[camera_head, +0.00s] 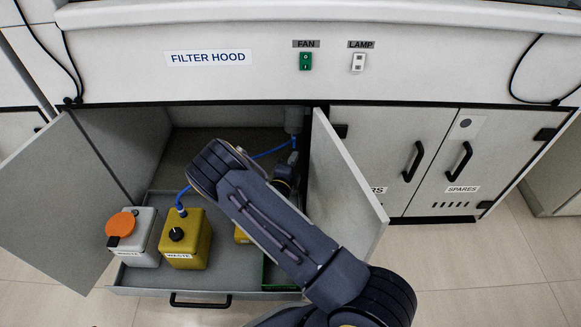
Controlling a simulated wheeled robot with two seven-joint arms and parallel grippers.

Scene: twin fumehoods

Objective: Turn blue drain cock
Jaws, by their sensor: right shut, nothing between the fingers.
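The blue drain cock cannot be made out; my right arm covers the area under the grey drain fitting (294,120) in the open cabinet. A blue hose (268,153) runs from beside that fitting, behind my arm, to the yellow waste can (187,240). My right gripper (290,168) is inside the cabinet near its right side, just below the drain fitting. It is small, dark and partly hidden by my arm. It looks shut and holds nothing. Whether it touches the cock cannot be seen. My left gripper is not in view.
The open left door (55,195) and right door (343,185) flank the cabinet. Closed doors (430,165) stand to the right. Floor is clear there.

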